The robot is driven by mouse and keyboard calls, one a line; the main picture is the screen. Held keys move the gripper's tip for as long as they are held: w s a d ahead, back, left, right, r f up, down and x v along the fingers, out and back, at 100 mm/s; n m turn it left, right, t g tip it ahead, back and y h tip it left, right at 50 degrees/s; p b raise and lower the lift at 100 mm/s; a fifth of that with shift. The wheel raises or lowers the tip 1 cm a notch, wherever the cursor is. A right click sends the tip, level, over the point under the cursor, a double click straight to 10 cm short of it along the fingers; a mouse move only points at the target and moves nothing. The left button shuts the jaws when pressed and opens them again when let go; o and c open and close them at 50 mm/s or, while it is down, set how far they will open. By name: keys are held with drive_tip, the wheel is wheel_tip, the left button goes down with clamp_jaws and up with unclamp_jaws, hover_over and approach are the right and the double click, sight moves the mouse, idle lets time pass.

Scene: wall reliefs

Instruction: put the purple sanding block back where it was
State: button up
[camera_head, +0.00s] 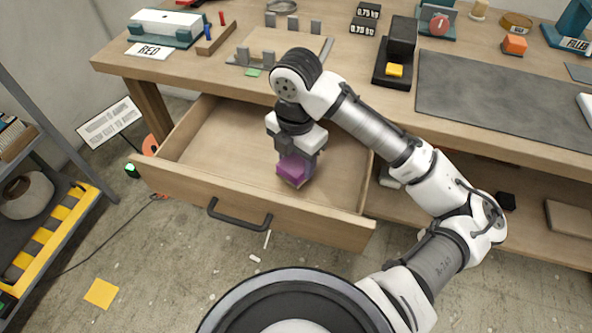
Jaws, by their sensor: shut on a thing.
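The purple sanding block (292,170) is between the fingers of my gripper (295,166). My gripper points down and is shut on the block. Both are over the inside of the open wooden drawer (215,150), a little right of its middle. I cannot tell whether the block touches the drawer floor. The part of the drawer behind my arm is hidden; the rest of its floor that shows is bare.
The drawer front (245,205) with its black handle (240,214) juts out below the workbench (140,66). The bench top holds a white-and-green device (167,27), a black stand (397,52) and a grey mat (500,95). A shelf rack (60,220) stands at left.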

sight(296, 172)
drive_tip(key=shift+f, duration=2.1)
drive_tip(key=shift+f+b, duration=0.15)
drive_tip(key=shift+b, duration=0.2)
drive_tip(key=o, duration=1)
drive_tip(key=shift+o, duration=0.2)
wheel_tip(296, 172, up, 12)
drive_tip(key=shift+r+p, duration=0.2)
drive_tip(key=shift+p, duration=0.5)
